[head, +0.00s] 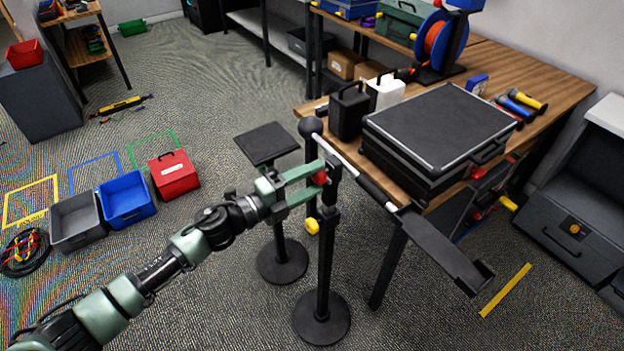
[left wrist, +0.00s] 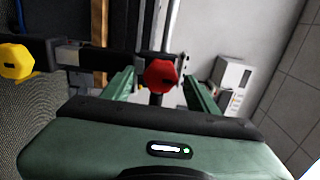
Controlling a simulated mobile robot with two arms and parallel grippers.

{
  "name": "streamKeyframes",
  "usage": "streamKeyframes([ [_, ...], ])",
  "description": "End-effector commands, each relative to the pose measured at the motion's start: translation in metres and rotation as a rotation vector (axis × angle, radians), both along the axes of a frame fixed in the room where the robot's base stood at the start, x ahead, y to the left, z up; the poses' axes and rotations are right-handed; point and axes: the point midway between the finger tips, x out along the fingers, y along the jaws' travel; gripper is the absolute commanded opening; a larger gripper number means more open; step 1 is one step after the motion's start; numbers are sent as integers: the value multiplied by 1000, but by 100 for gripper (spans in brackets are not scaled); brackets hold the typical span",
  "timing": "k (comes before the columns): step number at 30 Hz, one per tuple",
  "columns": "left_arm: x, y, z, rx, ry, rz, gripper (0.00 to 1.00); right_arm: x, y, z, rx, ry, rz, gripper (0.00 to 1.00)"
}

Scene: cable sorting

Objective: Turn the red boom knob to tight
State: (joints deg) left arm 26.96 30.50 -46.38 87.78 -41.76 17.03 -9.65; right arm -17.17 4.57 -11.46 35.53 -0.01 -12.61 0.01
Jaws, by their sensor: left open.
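The red boom knob (head: 320,178) sits near the top of a black stand (head: 325,245), where the boom (head: 362,182) crosses it. My left gripper (head: 322,180) reaches in from the left with its two fingers around the knob. In the left wrist view the red knob (left wrist: 161,75) lies between the two green fingers (left wrist: 160,88), with a gap visible on each side. The gripper is open. A yellow knob (head: 312,226) is lower on the stand and also shows at the left of the left wrist view (left wrist: 16,62). My right gripper is not in view.
A wooden workbench (head: 545,70) with a black case (head: 440,130) stands close behind the boom. A second stand with a square top (head: 266,143) is left of the knob's stand.

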Motion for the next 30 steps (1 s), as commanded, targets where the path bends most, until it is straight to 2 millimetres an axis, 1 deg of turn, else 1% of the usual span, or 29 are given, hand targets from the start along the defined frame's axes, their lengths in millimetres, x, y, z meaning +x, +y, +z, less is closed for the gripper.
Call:
streamKeyframes([
  [2, -5, 8, -3, 2, 2, 1, 59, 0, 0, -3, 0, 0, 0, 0],
  [9, -29, 41, -4, 3, 1, 1, 59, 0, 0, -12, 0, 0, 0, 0],
  [13, -39, 55, -3, 2, 2, 2, 59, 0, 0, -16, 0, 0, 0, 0],
  [18, -45, 62, -1, 2, 1, 0, 59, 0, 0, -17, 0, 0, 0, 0],
  [30, -44, 62, -1, 1, 1, 0, 59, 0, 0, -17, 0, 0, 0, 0],
])
